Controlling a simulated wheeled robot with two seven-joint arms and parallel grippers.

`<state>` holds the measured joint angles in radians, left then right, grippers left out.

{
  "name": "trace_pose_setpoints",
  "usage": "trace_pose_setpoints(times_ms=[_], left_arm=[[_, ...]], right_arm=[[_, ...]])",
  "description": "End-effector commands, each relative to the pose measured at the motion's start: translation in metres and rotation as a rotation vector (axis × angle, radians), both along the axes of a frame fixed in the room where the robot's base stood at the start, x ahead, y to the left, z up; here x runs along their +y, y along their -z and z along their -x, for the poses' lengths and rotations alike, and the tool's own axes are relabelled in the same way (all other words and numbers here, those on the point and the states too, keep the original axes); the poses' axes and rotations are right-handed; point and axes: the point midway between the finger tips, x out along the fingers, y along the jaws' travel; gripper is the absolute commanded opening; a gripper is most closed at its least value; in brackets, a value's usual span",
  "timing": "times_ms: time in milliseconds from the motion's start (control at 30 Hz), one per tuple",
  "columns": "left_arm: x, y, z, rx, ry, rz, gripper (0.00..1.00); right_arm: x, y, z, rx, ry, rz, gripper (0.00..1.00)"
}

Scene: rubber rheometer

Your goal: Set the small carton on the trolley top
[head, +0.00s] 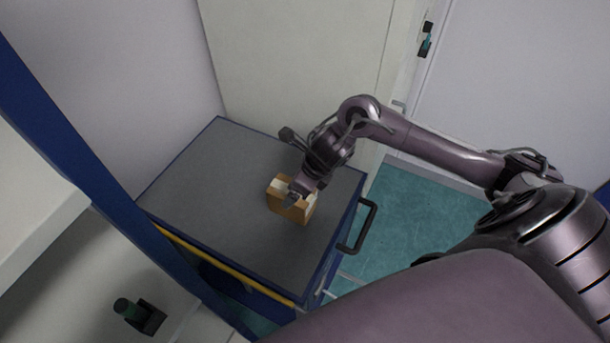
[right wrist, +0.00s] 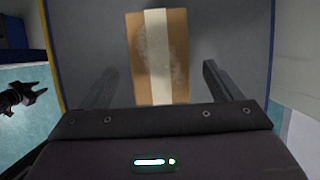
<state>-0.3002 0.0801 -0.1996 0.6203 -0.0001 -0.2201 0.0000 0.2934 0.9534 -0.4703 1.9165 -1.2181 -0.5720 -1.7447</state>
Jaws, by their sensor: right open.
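The small carton (head: 292,208) is a brown box with a pale tape strip. It rests on the grey trolley top (head: 205,190), near the side with the handle. My right gripper (head: 298,192) is at the carton and partly covers it in the head view. In the right wrist view the carton (right wrist: 142,55) lies ahead, between the lines of the two spread fingers (right wrist: 160,85); contact is not visible. A dark claw-like shape at the left edge of that view looks like my left gripper (right wrist: 22,96), away from the carton; its jaws are unclear.
The trolley has blue edges, a yellow strip (head: 225,265) along one side and a black handle (head: 359,226) at the right. A pale wall and door stand behind it. Teal floor (head: 420,205) is open to the right. Most of the trolley top is bare.

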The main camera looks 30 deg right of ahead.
Motion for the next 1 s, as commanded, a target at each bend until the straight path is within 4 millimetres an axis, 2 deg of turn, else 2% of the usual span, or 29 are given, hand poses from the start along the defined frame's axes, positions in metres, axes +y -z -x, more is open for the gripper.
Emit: trace_pose_setpoints(times_ms=[100,333,1000], left_arm=[[0.0,0.005,0.0,0.0,0.0,0.0,0.36],[0.0,0.008,0.0,0.0,0.001,0.0,0.36],[0.0,0.008,0.0,0.0,0.001,0.0,0.36]], right_arm=[[-0.005,-0.021,0.007,-0.004,-0.003,0.004,0.85],[-0.009,-0.043,0.016,0.0,-0.001,0.002,0.85],[-0.009,-0.046,0.017,0.002,0.0,0.0,0.85]])
